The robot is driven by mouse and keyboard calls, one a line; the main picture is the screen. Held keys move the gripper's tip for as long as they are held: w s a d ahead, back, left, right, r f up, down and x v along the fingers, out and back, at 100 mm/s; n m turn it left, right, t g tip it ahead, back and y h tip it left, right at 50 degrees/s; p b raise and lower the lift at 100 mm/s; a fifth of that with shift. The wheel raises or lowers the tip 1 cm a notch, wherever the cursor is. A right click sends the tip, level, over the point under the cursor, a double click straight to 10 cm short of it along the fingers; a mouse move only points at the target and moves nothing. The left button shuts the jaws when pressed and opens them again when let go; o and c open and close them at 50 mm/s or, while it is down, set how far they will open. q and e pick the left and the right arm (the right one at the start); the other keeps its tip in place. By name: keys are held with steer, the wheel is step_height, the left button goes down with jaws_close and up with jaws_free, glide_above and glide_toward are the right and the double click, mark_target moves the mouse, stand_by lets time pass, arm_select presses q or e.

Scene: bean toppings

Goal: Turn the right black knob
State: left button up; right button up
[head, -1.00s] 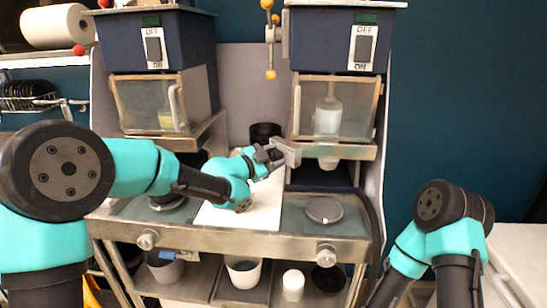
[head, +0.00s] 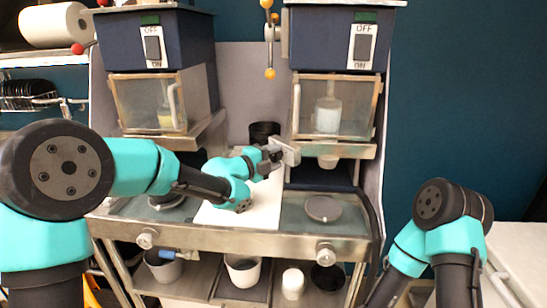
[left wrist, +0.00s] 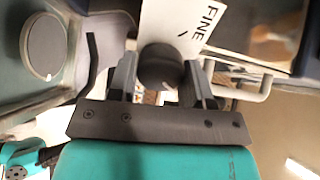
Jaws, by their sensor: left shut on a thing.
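The right machine has a glass-fronted chamber (head: 335,108). The right black knob (left wrist: 160,66) is a dark round knob beside a white plate marked "FINE" (left wrist: 187,22) in the left wrist view. My left gripper (head: 273,155) is shut on this knob, with one finger on each side of it in the left wrist view. In the head view the fingers cover the knob, at the left end of the grey shelf (head: 350,151) below the chamber. My right arm stands at the right edge, and its gripper is not in view.
A left machine (head: 155,45) stands beside the right one. A white board (head: 262,212) and a round grey disc (head: 323,208) lie on the counter. Black stacked cups (head: 264,131) stand behind the gripper. White cups (head: 243,270) sit on the lower shelf.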

arm_select(q)
steer(key=shift+m, duration=0.5)
steer(key=o, duration=0.9)
steer(key=shift+s+a, duration=0.1)
steer(key=v, duration=1.7)
